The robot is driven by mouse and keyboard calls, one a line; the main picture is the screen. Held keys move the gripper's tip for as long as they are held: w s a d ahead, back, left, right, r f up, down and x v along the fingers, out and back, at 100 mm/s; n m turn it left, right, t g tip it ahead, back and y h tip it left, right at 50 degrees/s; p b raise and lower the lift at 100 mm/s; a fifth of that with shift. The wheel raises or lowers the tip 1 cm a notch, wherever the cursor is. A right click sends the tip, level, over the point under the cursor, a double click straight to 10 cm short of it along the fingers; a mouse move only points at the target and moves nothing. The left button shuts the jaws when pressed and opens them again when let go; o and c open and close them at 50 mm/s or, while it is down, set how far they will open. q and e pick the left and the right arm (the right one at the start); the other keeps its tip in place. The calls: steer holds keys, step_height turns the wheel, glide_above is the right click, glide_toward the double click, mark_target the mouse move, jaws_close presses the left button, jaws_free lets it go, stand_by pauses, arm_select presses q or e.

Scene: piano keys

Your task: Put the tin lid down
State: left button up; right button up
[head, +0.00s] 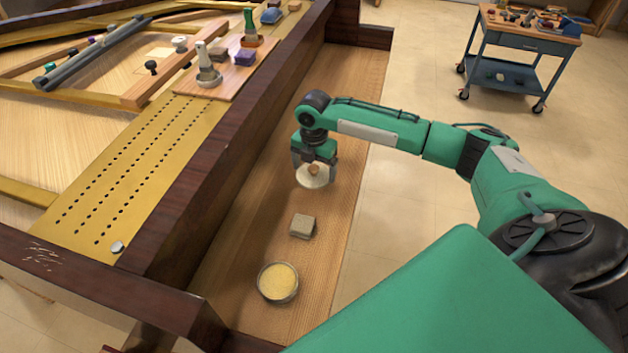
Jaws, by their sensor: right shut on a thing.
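The tin lid (312,181) is a pale round disc with a small brown knob on it. My right gripper (314,162) points down over the wooden key bed (343,110) and is shut on the lid by its knob. I cannot tell whether the lid touches the wood or hangs just above it. A round tin (278,282) stands open nearer to me, filled with something yellow. My left gripper is not in view.
A grey-beige block (302,225) lies between the lid and the tin. A dark wooden rail (215,165) runs along the left side of the bed. Small tools stand on a board (215,85) beyond it. The bed's far part is clear. A blue trolley (510,62) stands far right.

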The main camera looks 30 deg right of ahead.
mark_target(314, 181)
step_height(314, 181, down, 5)
steer(key=shift+r, duration=0.2)
steer(key=shift+f, duration=0.35)
steer(key=shift+f, duration=0.15)
steer(key=o, duration=0.7)
step_height(314, 181, up, 12)
steer(key=shift+r, duration=0.15)
